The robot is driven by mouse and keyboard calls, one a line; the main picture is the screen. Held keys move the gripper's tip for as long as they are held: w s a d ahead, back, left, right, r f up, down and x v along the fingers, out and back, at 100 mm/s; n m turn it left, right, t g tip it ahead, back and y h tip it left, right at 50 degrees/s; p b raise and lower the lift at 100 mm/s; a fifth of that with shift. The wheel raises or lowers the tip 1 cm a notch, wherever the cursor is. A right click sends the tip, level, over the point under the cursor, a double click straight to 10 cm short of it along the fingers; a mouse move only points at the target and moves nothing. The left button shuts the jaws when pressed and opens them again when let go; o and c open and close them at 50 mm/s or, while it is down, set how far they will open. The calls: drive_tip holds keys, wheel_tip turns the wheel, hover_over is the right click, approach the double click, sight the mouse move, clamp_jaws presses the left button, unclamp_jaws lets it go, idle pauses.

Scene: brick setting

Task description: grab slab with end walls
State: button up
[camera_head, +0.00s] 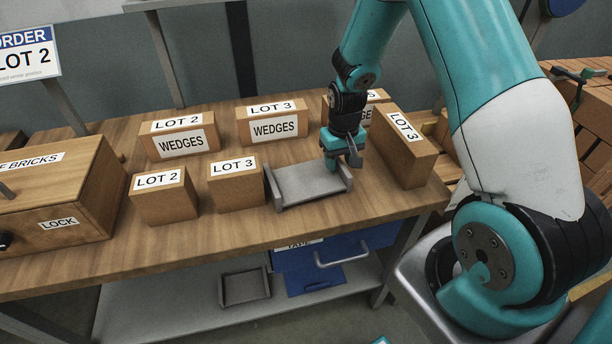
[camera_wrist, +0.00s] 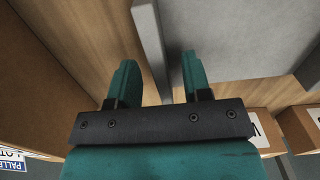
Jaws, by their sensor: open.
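The slab with end walls (camera_head: 307,184) is a grey flat plate with a raised wall at its left and right ends. It lies on the wooden table in the head view. My gripper (camera_head: 342,160) is down at its right end wall. In the wrist view, the slab (camera_wrist: 245,38) fills the upper right and its end wall (camera_wrist: 153,50) runs down between my two teal fingers (camera_wrist: 158,80). The fingers are open, one on each side of the wall, with wood visible beside it. I cannot tell whether either finger touches it.
A LOT 3 box (camera_head: 405,150) stands close to the right of my gripper. Another LOT 3 box (camera_head: 237,187) is just left of the slab. WEDGES boxes (camera_head: 272,124) stand behind. The table's front strip (camera_head: 230,236) is clear. A grey tray (camera_head: 245,288) sits on the lower shelf.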

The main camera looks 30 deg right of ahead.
drive_tip(key=shift+f, duration=0.5)
drive_tip(key=shift+c, duration=0.3)
clamp_jaws()
drive_tip(key=shift+r, duration=0.1)
